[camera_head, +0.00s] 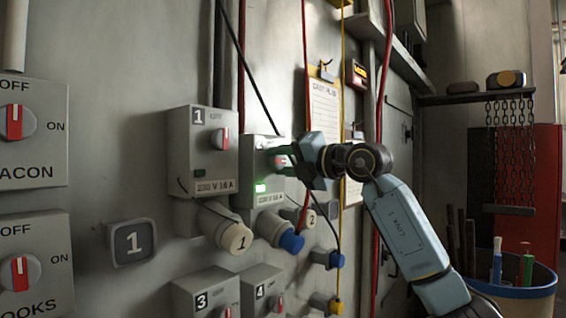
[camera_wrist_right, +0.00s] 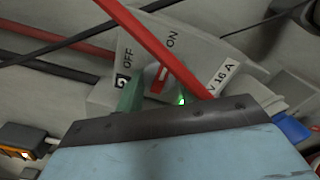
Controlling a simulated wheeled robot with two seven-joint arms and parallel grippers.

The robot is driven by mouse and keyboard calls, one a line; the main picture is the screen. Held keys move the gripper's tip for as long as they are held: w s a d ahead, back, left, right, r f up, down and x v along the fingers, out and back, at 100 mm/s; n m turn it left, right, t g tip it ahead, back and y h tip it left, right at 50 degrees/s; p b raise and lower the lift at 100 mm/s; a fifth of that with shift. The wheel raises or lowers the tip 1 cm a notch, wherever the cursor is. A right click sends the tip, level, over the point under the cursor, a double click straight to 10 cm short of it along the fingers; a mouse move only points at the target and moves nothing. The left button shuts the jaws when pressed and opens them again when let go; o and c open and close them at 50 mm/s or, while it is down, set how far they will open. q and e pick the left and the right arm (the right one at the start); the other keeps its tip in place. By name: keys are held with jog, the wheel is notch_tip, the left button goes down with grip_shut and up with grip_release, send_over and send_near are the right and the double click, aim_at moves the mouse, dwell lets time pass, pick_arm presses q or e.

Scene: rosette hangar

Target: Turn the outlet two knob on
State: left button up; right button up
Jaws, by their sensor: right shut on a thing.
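The outlet two box (camera_head: 255,150) is a pale grey wall box right of outlet one. Its lamp (camera_head: 260,188) glows green, also in the wrist view (camera_wrist_right: 182,100). My right gripper (camera_head: 283,160) reaches in from the right, its green fingers shut on the outlet two knob. In the wrist view the knob (camera_wrist_right: 157,76) shows red and white beside a green finger, below the OFF and ON marks. The fingers and a red cable partly hide it, so its exact angle is hard to read. My left gripper is not in view.
Outlet one (camera_head: 205,125) has an upright red-and-white knob and a dark lamp. Boxes three (camera_head: 206,290) and four (camera_head: 262,279) sit below. A red cable (camera_head: 306,75) hangs close to my gripper. Plugs (camera_head: 292,242) stick out below. A blue-rimmed bin (camera_head: 530,291) stands right.

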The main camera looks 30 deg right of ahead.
dwell(0.3)
jog(key=o, duration=1)
jog(key=shift+s, duration=0.1)
jog(key=shift+s+d, duration=0.2)
jog(key=shift+s, duration=0.1)
jog(key=b+v, duration=0.4)
jog(key=v, duration=0.8)
jog(key=shift+s+d, duration=0.1)
jog(key=shift+s, duration=0.15)
